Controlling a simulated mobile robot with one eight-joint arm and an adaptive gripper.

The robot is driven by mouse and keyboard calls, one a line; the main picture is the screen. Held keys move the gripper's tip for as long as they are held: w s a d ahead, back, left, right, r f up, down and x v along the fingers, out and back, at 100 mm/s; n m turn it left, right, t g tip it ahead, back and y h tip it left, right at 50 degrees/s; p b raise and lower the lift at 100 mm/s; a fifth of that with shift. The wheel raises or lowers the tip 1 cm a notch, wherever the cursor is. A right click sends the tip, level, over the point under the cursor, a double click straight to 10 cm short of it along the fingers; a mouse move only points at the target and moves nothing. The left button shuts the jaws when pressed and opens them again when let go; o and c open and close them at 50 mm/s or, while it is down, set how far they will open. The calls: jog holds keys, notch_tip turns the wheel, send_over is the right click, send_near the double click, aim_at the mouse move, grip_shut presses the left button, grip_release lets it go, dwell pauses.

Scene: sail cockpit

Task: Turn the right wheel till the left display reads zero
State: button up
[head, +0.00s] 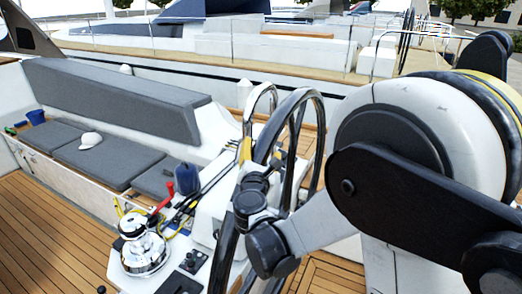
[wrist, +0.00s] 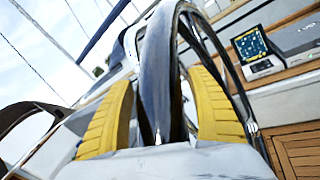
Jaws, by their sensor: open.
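A dark-rimmed steering wheel (head: 225,262) stands upright at the centre of the head view, partly hidden by my arm. In the wrist view its glossy rim (wrist: 157,70) rises between the yellow finger pads of my gripper (wrist: 163,85). The pads stand on either side of the rim with gaps, so my gripper is open around it. In the head view my gripper (head: 263,153) is at the wheel, mostly hidden. A display with a dark blue screen (wrist: 252,43) is at the upper right of the wrist view. I cannot read it or tell whether it is the left one.
A chrome winch (head: 145,254) with a red handle stands left of the wheel, near a control panel (head: 190,262). A grey cushioned bench (head: 95,155) holds a white cap (head: 90,140). Teak floor (head: 55,235) lies open at lower left.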

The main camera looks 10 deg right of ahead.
jog(key=c, duration=1.4)
